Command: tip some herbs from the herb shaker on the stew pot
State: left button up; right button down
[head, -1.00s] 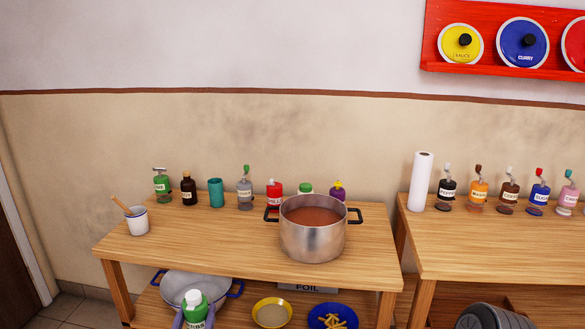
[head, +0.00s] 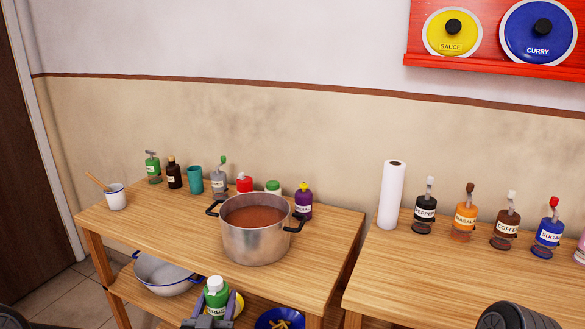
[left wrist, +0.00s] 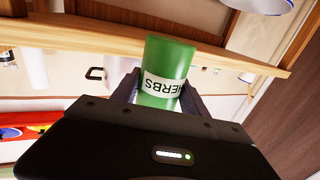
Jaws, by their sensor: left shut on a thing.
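The herb shaker (head: 215,296) is a green bottle with a white cap and a white label. My left gripper (head: 213,308) is shut on it, with a finger on each side, at the bottom of the head view. In the left wrist view the shaker (left wrist: 166,72) sits between the fingers, its label reading HERBS. In the head view it looks upright, in front of the table and apart from the pot. The stew pot (head: 255,240) is a steel pot with two dark handles and brown-red stew (head: 253,216), standing on the table. My right gripper is not clearly in view.
The table (head: 150,222) also holds a white cup (head: 115,197) and a back row of bottles, including a purple one (head: 304,201). Its lower shelf holds a pan (head: 165,274) and a blue bowl (head: 280,319). A second table (head: 440,275) at right carries a paper roll (head: 392,195) and several bottles.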

pick_arm(q)
jog(key=shift+d, duration=0.5)
pick_arm(e)
jog(key=shift+d, duration=0.45)
